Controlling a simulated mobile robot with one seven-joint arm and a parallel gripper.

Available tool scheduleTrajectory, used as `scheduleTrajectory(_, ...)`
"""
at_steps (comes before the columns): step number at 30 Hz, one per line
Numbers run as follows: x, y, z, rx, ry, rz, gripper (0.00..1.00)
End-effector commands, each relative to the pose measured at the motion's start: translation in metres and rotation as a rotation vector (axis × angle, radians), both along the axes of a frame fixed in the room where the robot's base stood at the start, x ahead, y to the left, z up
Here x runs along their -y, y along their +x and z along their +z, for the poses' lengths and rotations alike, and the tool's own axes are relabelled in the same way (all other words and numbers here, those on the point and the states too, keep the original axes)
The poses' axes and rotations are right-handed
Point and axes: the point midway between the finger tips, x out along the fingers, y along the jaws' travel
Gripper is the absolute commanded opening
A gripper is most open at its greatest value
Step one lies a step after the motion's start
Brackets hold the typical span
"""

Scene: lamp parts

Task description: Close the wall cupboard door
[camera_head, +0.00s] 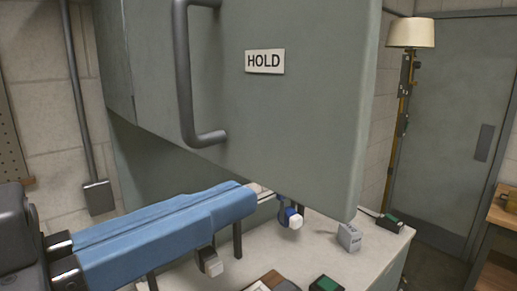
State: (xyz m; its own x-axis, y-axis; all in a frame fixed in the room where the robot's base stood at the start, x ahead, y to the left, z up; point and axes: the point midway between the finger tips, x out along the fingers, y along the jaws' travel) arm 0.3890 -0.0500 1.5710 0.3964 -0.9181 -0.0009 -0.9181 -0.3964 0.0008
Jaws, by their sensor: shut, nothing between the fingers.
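The grey-green wall cupboard door (290,115) fills the upper middle of the head view. It bears a white HOLD label (265,61) and a dark bar handle (185,80) to the label's left. The top of the door is cut off by the frame. The cupboard's side (112,50) shows to the left; how far the door stands open is hard to tell. My blue arm link (165,230) reaches from the lower left to below the door. I cannot make out my gripper; its fingers do not show clearly.
A pale worktop (330,265) lies below the door, with a small grey block (349,237) and a green-topped box (326,284). A lamp with a cream shade (411,33) stands by a grey room door (460,120). A wooden bench (497,235) is at the right.

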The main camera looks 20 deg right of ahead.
Motion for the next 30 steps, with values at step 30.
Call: scheduleTrajectory(30, 0.055, 0.028, -0.001, 0.002, 0.001, 0.02, 0.0)
